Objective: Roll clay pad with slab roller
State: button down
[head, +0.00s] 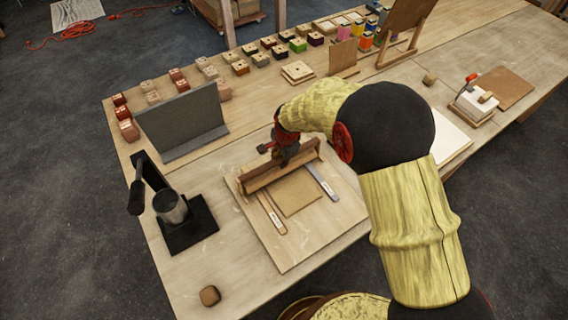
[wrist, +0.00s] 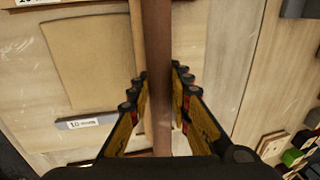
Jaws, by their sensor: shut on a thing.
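My gripper (head: 284,158) is shut on the slab roller (head: 259,180), a long brown bar. In the wrist view the fingers (wrist: 158,98) stand on either side of the roller (wrist: 157,40). The flat tan clay pad (head: 298,193) lies on a wooden board (head: 318,226), on the near side of the roller. The pad (wrist: 88,62) is left of the roller in the wrist view. Thickness strips flank the pad: one on the left (head: 270,212) and one on the right (head: 321,181). One strip (wrist: 88,121) reads 10 mm. Whether the roller touches the strips is unclear.
A grey upright plate (head: 181,120) stands behind the board to the left. A black lever press (head: 186,226) with a metal cylinder stands left of the board. A small brown block (head: 210,295) lies near the front edge. Several coloured blocks line the back.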

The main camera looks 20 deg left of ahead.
dwell(0.4)
jog(key=shift+s+d+f, duration=0.15)
jog(key=shift+s+d, duration=1.25)
jog(key=shift+d, duration=0.15)
jog(key=shift+s+d+p, duration=0.25)
jog(key=shift+s+d, duration=0.75)
jog(key=shift+d, duration=0.15)
jog(key=shift+s+d+p, duration=0.2)
jog(key=shift+s+d, duration=0.75)
jog(key=shift+d, duration=0.2)
jog(key=shift+s+d, duration=1.2)
jog(key=shift+d, duration=0.2)
